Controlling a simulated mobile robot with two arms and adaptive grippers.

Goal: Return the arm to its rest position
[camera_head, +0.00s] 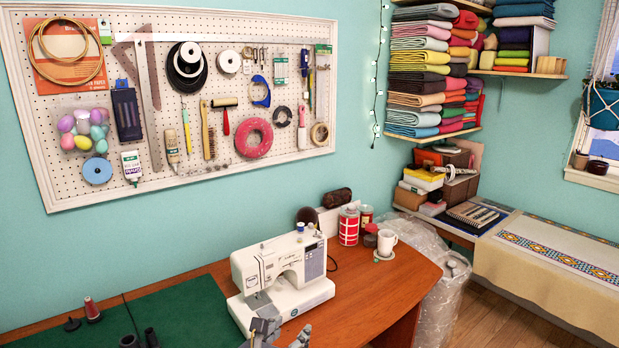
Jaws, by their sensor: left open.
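My left gripper (283,336) shows at the bottom edge of the head view, just in front of the white sewing machine (300,260). Its grey fingers are apart, with nothing seen between them. The arm behind it is below the frame. I cannot tell whether the fingers touch the machine's base. My right gripper is not in view.
A pegboard (215,95) hangs behind. The table's right front is clear.

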